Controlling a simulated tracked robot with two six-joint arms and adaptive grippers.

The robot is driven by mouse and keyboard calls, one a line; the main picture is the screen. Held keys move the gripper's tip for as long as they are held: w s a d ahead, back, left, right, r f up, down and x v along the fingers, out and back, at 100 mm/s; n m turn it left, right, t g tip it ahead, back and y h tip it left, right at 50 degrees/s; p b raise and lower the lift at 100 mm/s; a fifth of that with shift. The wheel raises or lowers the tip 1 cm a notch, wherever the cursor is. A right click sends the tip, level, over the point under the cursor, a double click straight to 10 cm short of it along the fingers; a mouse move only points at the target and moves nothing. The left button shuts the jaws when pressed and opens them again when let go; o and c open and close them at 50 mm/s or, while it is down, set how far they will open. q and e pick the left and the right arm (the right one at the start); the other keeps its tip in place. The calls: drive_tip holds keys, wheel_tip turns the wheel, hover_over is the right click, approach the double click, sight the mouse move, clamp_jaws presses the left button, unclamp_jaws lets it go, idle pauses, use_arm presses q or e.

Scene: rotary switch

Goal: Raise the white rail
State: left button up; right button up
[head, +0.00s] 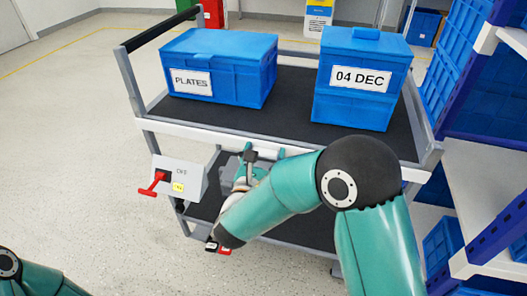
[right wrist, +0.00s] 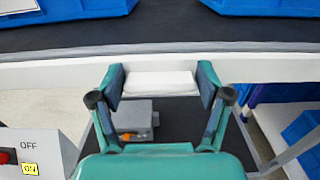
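The white rail (head: 205,132) runs along the front edge of the cart's upper shelf; it also crosses the right wrist view (right wrist: 50,72). My right gripper (head: 265,154) is at the rail's middle, partly hidden behind my own arm in the head view. In the right wrist view my right gripper (right wrist: 160,80) has its fingers spread, with a white block-like piece (right wrist: 158,84) of or below the rail between them. I cannot tell whether the fingers touch it. My left arm shows only at the lower left of the head view; its gripper is out of view.
The cart carries a blue PLATES box (head: 225,68) and a blue 04 DEC box (head: 362,80). A grey switch box (head: 186,174) with a red handle (head: 153,184) hangs at the cart's left corner. Shelving (head: 490,170) stands close on the right. Floor at left is clear.

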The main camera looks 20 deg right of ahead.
sight(265, 151)
drive_tip(key=shift+w+d+r, duration=0.1)
drive_tip(key=shift+w+r, duration=0.05)
drive_tip(key=shift+r, duration=0.1)
drive_tip(key=c, duration=0.4)
wheel_tip(265, 151, up, 7)
drive_tip(key=p, duration=0.3)
drive_tip(key=shift+r+p, duration=0.1)
drive_tip(key=shift+p, duration=0.2)
drive_tip(key=shift+d, duration=0.1)
drive_tip(key=o, duration=1.7)
drive_tip(key=shift+w+f, duration=0.2)
drive_tip(key=shift+s, duration=0.1)
drive_tip(key=shift+f, duration=0.1)
